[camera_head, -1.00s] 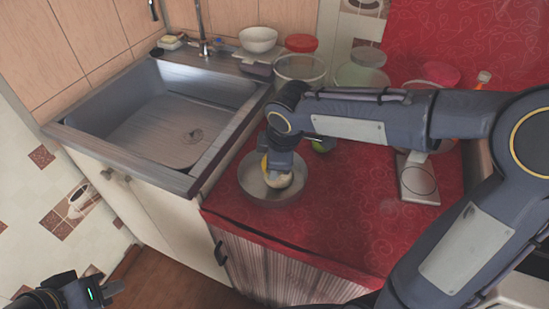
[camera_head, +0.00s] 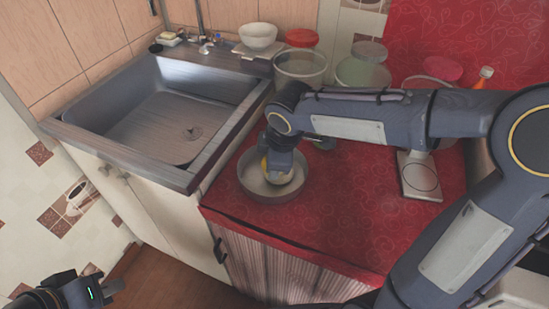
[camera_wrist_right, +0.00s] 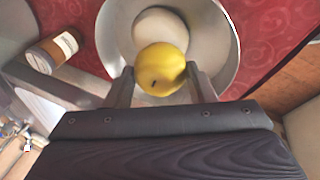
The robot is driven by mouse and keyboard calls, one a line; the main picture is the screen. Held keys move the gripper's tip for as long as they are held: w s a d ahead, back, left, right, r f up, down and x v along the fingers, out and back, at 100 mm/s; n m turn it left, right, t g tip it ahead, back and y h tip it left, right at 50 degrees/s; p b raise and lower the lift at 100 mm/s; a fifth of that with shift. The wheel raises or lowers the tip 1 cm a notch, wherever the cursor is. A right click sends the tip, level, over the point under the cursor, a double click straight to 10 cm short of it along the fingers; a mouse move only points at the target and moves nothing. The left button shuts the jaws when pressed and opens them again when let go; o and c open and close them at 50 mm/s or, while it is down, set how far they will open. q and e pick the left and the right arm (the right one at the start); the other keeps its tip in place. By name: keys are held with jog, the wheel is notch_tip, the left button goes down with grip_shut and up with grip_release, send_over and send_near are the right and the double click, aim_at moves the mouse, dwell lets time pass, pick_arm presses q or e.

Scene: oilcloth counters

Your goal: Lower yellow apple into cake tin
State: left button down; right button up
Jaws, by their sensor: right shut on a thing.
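The cake tin (camera_head: 254,192) is a round grey metal pan on the red counter, right of the sink. My right gripper (camera_wrist_right: 162,84) is shut on the yellow apple (camera_wrist_right: 162,68), with a finger on either side. The apple also shows as a yellow patch (camera_head: 264,166) in the head view, mostly behind the gripper. It is over the tin (camera_wrist_right: 226,62); I cannot tell if it touches the bottom. A pale round thing (camera_wrist_right: 157,28) is in the tin beside the apple. My left gripper (camera_head: 108,288) is at the lower left, away from the counter; its opening is unclear.
The sink (camera_head: 165,125) lies left of the tin. Behind the tin stand clear containers (camera_head: 300,68), and a white bowl (camera_head: 258,37) and red-lidded tub (camera_head: 301,38) are further back. A white scale (camera_head: 420,178) is to the right. Red counter in front is clear.

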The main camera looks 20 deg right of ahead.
jog(key=shift+f+b, duration=0.4)
jog(key=shift+f, duration=0.15)
dwell(0.4)
jog(key=o, duration=1.1)
jog(key=shift+c, duration=0.2)
jog(key=shift+r, duration=0.15)
jog(key=p+v, duration=0.2)
jog(key=v, duration=0.5)
jog(key=shift+s+r, duration=0.15)
jog(key=shift+r, duration=0.2)
jog(key=s+d+r+m+t+y+p, duration=0.1)
jog(key=s+d+r+m+p, duration=0.2)
jog(key=s+m+p, duration=0.2)
jog(key=s+d+r+m+y+p, duration=0.2)
jog(key=s+m+p, duration=0.4)
jog(key=s+m, duration=0.5)
jog(key=shift+s+d+r+t, duration=0.4)
jog(key=shift+s+d+r, duration=0.2)
jog(key=shift+s+r, duration=0.3)
